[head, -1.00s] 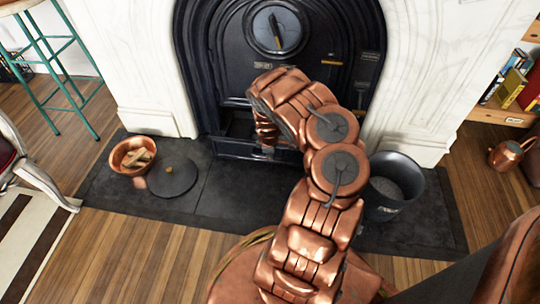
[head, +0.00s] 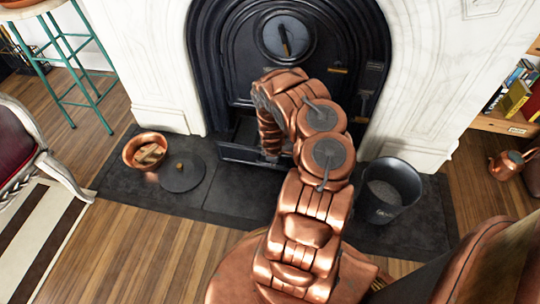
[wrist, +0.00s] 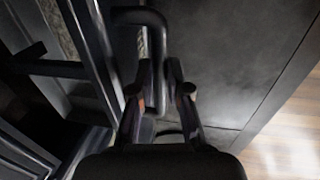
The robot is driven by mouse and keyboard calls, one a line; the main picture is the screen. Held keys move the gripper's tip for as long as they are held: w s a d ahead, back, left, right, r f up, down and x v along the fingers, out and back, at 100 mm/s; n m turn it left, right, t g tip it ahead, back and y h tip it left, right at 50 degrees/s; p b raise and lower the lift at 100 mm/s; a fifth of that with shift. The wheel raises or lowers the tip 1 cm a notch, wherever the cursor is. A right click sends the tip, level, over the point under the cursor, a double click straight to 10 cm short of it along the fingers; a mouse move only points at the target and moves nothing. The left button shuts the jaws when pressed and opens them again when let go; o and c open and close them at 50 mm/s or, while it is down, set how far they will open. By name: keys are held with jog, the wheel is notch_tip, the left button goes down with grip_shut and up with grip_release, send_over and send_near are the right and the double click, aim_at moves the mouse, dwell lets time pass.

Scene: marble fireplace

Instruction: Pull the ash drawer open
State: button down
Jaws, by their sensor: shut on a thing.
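The ash drawer (head: 238,154) is a dark front low in the black fireplace, standing partly out with a dark gap above and behind it. In the wrist view its front (wrist: 97,60) runs along the left, with a grey speckled strip inside it. Its handle (wrist: 141,17) is a dark bent bar reaching down between the fingers. My gripper (wrist: 159,85) is shut on this handle. In the head view the arm reaches down to the drawer's right part and mostly hides the gripper and the handle.
A dark slab hearth (head: 240,190) lies in front. A copper bowl (head: 146,151) and a round dark lid (head: 183,173) sit on it at left. A dark bucket (head: 384,190) stands close right of my arm. Hearth directly before the drawer is clear.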

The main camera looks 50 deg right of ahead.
jog(key=shift+s+a+p, duration=0.45)
jog(key=shift+a+p, duration=0.1)
jog(key=shift+a, duration=0.1)
jog(key=shift+s+a+p, duration=0.45)
jog(key=shift+a+p, duration=0.1)
jog(key=shift+a, duration=0.05)
jog(key=c, duration=1.1)
grip_release()
jog(key=shift+w, duration=0.1)
jog(key=shift+c, duration=0.2)
